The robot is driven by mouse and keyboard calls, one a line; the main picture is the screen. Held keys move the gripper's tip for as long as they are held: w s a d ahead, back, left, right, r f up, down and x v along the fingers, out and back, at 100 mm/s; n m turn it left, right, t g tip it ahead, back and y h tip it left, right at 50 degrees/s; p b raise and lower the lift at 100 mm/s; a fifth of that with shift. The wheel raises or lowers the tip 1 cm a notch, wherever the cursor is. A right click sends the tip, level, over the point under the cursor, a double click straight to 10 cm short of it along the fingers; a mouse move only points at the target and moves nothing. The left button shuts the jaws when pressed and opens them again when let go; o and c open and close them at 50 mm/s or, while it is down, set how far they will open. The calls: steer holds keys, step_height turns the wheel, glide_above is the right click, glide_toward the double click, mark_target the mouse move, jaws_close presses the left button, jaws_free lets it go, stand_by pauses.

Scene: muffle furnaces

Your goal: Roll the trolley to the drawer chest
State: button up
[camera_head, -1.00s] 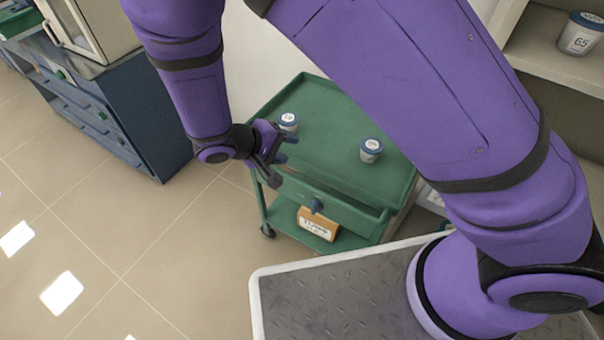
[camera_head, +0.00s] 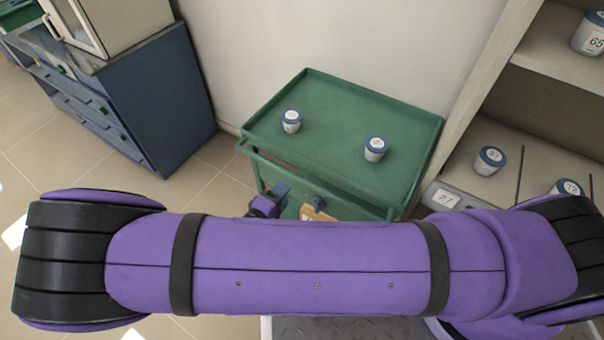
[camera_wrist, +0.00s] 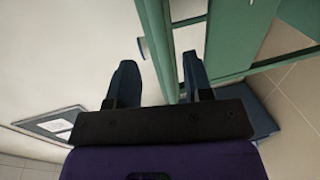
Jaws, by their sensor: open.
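The green trolley (camera_head: 345,100) stands by the wall, with two lidded jars, one left (camera_head: 292,121) and one right (camera_head: 376,149), on its top. A green rail runs along its near side. The blue drawer chest (camera_head: 155,95) stands apart at the left. My gripper (camera_head: 281,190) is at the trolley's near left side, just below the rail, partly hidden by my purple arm. In the wrist view my gripper (camera_wrist: 160,80) is open, with a green trolley bar (camera_wrist: 162,45) close to the right finger; I cannot tell whether they touch.
A shelf unit (camera_head: 530,80) with jars stands close to the trolley's right. A pale cabinet (camera_head: 130,25) sits on the chest. Tiled floor (camera_head: 215,195) lies free between chest and trolley. My arm hides the near floor.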

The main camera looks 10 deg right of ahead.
mark_target(296, 180)
steer(key=x, duration=1)
jaws_close()
